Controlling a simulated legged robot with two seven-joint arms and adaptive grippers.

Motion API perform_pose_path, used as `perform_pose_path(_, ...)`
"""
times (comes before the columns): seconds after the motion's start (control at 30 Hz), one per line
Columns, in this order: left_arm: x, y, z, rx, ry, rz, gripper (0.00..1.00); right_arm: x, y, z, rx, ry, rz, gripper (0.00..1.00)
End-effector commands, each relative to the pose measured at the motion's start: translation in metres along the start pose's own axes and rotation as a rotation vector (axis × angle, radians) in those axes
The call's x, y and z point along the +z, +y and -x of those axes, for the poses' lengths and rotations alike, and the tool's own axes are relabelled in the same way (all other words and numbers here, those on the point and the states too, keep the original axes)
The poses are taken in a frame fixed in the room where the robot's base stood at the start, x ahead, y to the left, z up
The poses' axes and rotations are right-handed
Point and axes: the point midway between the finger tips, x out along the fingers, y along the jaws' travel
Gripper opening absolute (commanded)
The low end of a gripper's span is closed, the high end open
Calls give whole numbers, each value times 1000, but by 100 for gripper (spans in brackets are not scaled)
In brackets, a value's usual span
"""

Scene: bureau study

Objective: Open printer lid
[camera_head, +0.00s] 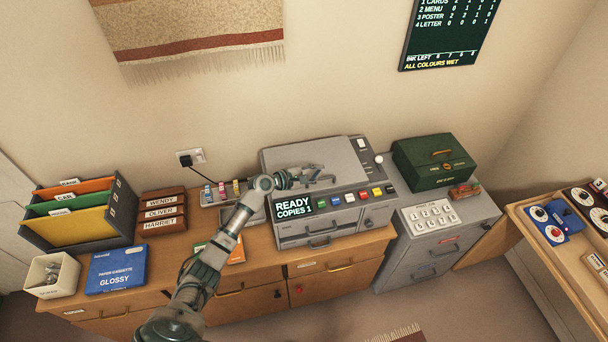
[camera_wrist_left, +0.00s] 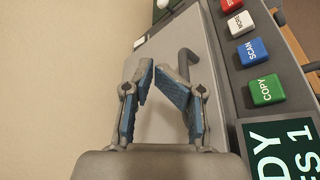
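The printer (camera_head: 290,232) stands on the wooden cabinet, its grey lid (camera_head: 300,155) lying flat and shut. The display reads READY COPIES 1. My left gripper (camera_head: 327,173) is above the lid near its right side, with its fingers apart and nothing between them. In the left wrist view, the fingers (camera_wrist_left: 154,72) lean towards each other at the tips. A bent grey handle (camera_wrist_left: 187,61) on the lid (camera_wrist_left: 212,80) shows just beyond and right of them; part of it is hidden by the right-hand finger. Contact cannot be told. My right gripper is not in view.
Coloured buttons (camera_head: 364,195) line the printer's front panel. A green box (camera_head: 432,160) stands to the right on a grey cabinet (camera_head: 410,255). Left are a file rack (camera_head: 122,205), name blocks (camera_head: 163,212) and a blue paper box (camera_head: 117,268).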

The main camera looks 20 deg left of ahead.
Motion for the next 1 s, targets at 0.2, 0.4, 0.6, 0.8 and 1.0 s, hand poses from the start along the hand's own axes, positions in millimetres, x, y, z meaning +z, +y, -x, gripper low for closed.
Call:
perform_pose_path(0.2, -2, -1, 51, -2, 2, -1, 23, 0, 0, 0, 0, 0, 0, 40)
perform_pose_path(0.4, -3, -1, 82, -2, 1, 1, 23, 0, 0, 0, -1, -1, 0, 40)
perform_pose_path(0.6, -2, 0, 91, -2, 1, 0, 23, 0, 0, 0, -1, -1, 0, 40)
perform_pose_path(0.8, -1, 0, 91, -2, 1, 0, 23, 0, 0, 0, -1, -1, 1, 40)
perform_pose_path(1.0, -2, 0, 91, -2, 0, 0, 23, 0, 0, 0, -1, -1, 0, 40)
